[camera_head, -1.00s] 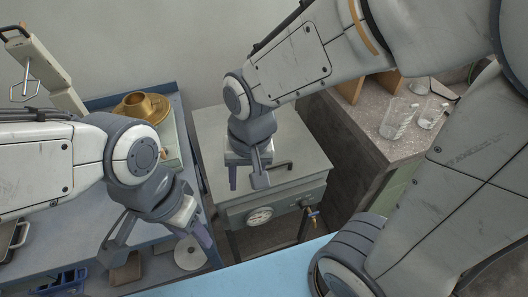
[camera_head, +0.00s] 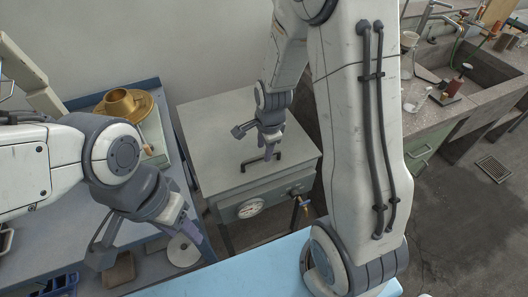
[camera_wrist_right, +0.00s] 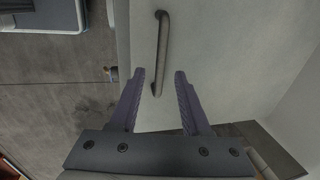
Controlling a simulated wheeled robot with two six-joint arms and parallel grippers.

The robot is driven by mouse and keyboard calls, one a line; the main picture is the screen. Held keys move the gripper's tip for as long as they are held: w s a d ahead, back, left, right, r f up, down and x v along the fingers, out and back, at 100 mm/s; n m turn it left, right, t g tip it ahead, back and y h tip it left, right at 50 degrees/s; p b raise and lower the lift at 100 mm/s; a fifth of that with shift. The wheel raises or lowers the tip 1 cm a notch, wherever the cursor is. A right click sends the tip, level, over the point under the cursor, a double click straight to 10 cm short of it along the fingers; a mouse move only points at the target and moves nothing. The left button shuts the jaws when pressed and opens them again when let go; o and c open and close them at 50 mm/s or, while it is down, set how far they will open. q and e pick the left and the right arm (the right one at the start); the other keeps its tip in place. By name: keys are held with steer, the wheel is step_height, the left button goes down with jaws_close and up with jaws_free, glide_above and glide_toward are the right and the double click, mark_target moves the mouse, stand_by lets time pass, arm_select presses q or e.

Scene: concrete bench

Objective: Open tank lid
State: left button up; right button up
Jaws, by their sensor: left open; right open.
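The tank (camera_head: 235,211) is a grey metal box with a flat lid (camera_head: 212,135) that lies shut. A dark bar handle (camera_head: 246,164) stands on the lid near its front edge. My right gripper (camera_head: 256,143) is open and empty over the lid, close to the handle. In the right wrist view the handle (camera_wrist_right: 162,50) lies ahead of the open fingers (camera_wrist_right: 158,88), its near end between the fingertips. I cannot tell whether they touch. My left gripper (camera_head: 153,246) is open and empty over the blue bench at the left.
A round gauge (camera_head: 250,207) and a brass valve (camera_head: 303,203) are on the tank's front. A brass flanged part (camera_head: 122,104) stands on the blue bench (camera_head: 75,214) at left. A stone counter with a sink (camera_head: 462,82) is at right. My right arm hides the space beside the tank.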

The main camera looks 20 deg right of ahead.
steer(key=shift+w+f, duration=0.25)
steer(key=shift+f, duration=0.95)
jaws_close()
stand_by(0.6)
